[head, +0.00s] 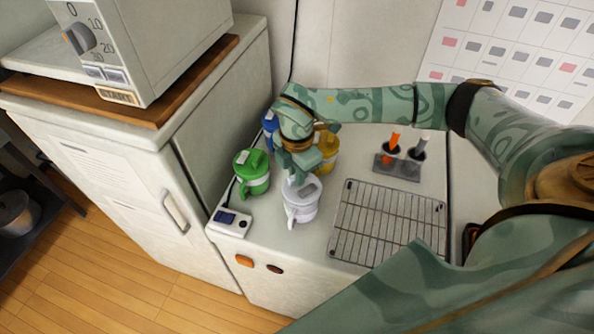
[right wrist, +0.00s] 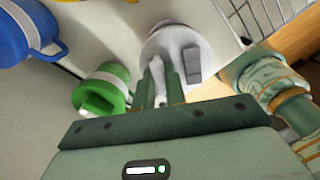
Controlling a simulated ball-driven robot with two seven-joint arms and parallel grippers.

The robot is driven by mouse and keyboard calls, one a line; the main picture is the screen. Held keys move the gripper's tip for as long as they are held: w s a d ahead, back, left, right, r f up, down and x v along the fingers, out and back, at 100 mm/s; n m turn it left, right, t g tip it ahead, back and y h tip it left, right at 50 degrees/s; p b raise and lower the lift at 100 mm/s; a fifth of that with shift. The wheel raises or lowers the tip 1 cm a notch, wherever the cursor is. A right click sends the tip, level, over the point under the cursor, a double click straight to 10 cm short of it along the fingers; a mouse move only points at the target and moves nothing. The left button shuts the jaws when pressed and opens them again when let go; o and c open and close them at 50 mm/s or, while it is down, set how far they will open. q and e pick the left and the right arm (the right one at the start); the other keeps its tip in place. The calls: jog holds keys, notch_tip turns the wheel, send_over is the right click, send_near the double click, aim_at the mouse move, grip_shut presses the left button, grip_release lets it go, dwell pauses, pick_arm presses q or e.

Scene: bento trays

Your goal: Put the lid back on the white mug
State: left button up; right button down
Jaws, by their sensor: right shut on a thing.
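The white mug (head: 302,210) stands upright on the white counter, its handle toward the front. Its pale grey lid (head: 306,188) is at the mug's top; I cannot tell whether it is fully seated. The lid (right wrist: 178,45) also shows in the right wrist view, with a raised grey bar on it. My right gripper (head: 296,179) reaches down over the mug from behind and is shut on the lid, at its near edge in the right wrist view (right wrist: 160,82). The fingers hide part of the lid. My left gripper is not in view.
A green lidded mug (head: 251,172) stands close on the left. A blue mug (head: 269,126) and a yellow mug (head: 328,148) are behind. A wire rack (head: 388,222) lies right, with a grey holder (head: 398,167) behind it. A small device (head: 229,221) sits at the front-left corner.

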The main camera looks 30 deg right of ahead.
jog(key=c, duration=0.9)
grip_release()
jog(key=shift+r+p, duration=3.05)
jog(key=shift+r, duration=0.5)
grip_shut()
jog(key=shift+f, duration=0.25)
jog(key=shift+f+b, duration=1.7)
jog(key=shift+f, duration=0.8)
